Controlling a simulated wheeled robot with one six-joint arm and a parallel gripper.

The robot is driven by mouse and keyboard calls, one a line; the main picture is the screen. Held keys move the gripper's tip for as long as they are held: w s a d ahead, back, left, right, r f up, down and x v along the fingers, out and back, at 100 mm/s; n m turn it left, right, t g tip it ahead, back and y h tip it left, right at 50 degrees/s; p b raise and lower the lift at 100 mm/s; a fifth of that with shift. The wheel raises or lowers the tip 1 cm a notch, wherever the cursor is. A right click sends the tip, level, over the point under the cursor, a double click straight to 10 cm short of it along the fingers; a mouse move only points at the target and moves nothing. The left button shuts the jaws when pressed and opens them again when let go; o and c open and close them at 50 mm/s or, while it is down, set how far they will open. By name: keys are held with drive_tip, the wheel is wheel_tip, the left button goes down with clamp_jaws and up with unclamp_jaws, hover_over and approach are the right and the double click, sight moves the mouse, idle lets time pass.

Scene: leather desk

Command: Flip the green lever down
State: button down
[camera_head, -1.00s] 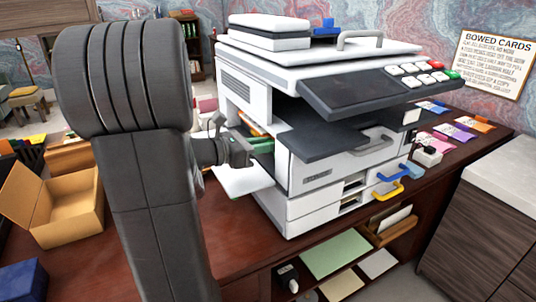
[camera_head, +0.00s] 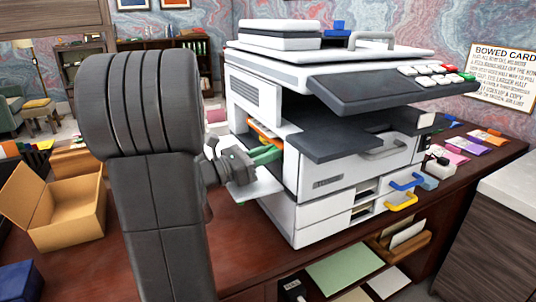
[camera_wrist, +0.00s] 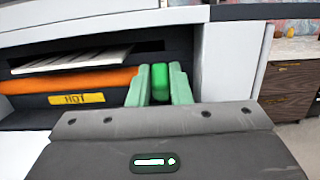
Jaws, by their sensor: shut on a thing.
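The green lever (camera_wrist: 160,82) stands in the open left side bay of the white printer (camera_head: 317,215). In the wrist view it is upright between the two pale green fingers of my gripper (camera_wrist: 159,88), which are shut on it. In the head view my gripper (camera_head: 266,155) reaches into the bay from the left, and its fingers hide the lever there. An orange roller (camera_wrist: 75,81) with a yellow "HOT" label (camera_wrist: 77,99) lies left of the lever in the wrist view.
A white side tray (camera_head: 258,187) juts out below my gripper. A dark panel (camera_head: 340,139) overhangs at the front of the printer. An open cardboard box (camera_head: 70,220) stands on the desk at left. Blue and yellow handles (camera_head: 402,200) stick out at the printer's lower right.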

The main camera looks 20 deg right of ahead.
drive_tip(key=c, duration=1.3)
unclamp_jaws()
drive_tip(key=shift+a, duration=0.15)
drive_tip(key=a, duration=0.4)
drive_tip(key=a+f, duration=0.1)
drive_tip(key=a, duration=0.4)
drive_tip(key=s+a+f, duration=0.1)
drive_tip(key=a, duration=0.3)
drive_tip(key=shift+a, duration=0.2)
